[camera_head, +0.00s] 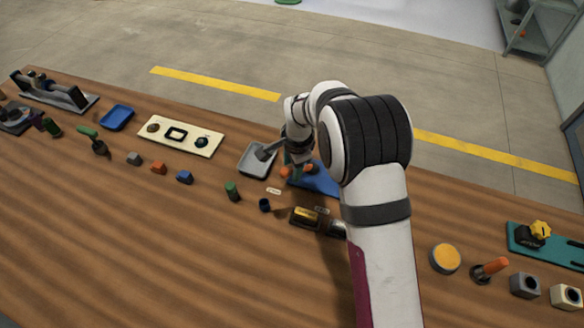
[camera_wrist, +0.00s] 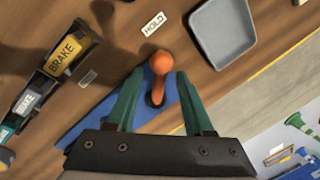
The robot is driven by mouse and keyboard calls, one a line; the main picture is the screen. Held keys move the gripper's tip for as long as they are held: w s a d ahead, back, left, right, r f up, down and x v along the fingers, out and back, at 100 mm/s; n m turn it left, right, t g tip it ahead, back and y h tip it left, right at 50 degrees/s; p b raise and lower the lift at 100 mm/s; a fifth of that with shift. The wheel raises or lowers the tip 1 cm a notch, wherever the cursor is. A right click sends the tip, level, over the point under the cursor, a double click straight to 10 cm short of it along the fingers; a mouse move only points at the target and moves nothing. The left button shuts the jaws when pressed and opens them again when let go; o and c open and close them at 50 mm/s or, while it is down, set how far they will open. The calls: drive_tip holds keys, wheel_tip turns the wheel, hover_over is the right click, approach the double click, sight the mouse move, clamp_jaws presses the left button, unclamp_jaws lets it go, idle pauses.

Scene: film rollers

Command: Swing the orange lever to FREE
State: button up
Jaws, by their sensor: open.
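The orange lever (camera_wrist: 160,65) stands on a blue plate (camera_wrist: 88,133) in the wrist view, its rounded knob toward the camera. My gripper (camera_wrist: 161,78) is open, with one green finger on each side of the lever. I cannot tell whether either finger touches it. A HOLD label (camera_wrist: 153,23) lies beyond the lever, and a second small label (camera_wrist: 88,77), too small to read, lies to its left. In the head view my gripper (camera_head: 297,168) hides most of the lever, and the blue plate (camera_head: 318,184) shows partly behind my arm.
A grey tray (camera_wrist: 222,32) lies close to the right of the lever. A dark holder with a yellow BRAKE roller (camera_wrist: 66,54) lies to the left. In the head view, a green cylinder (camera_head: 232,191) stands nearby, and another orange-handled piece (camera_head: 490,268) stands far right.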

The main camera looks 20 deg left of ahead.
drive_tip(key=shift+w+a+f, duration=0.1)
drive_tip(key=shift+f, duration=0.6)
drive_tip(key=shift+w+a+f, duration=0.1)
drive_tip(key=shift+f, duration=0.55)
clamp_jaws()
drive_tip(key=shift+s+a, duration=0.1)
drive_tip(key=shift+s, duration=0.1)
